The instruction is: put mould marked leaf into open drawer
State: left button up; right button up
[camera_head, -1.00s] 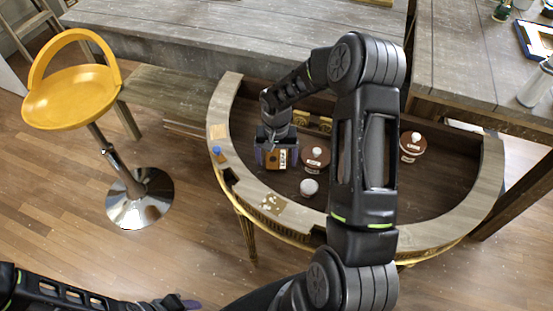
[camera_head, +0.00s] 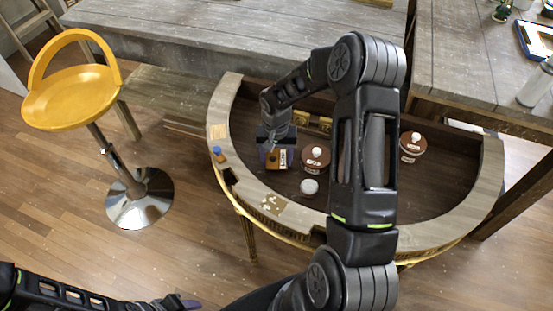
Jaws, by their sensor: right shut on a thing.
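My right gripper (camera_head: 272,152) reaches down into the dark well of the half-round console (camera_head: 490,180) at its left side. It is shut on a small brown wooden block with a pale label (camera_head: 285,161), which sits low in the well. The mark on the block is too small to read, so I cannot tell whether it is a leaf. My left gripper (camera_head: 186,303) shows only in part at the bottom edge, with its jaw state unclear. I cannot make out an open drawer; my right arm covers the middle of the console.
Brown-lidded pots (camera_head: 315,158) and (camera_head: 412,145) and a white round pot (camera_head: 309,187) stand in the well. Yellowish blocks (camera_head: 320,124) lie at its back. A blue-topped item (camera_head: 218,154) sits on the left rim. A yellow stool (camera_head: 72,95) stands left.

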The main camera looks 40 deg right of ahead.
aim_at(277, 158)
jog(key=shift+r, duration=0.1)
notch_tip(277, 158, up, 10)
jog(key=shift+f+b, duration=0.1)
jog(key=shift+b, duration=0.8)
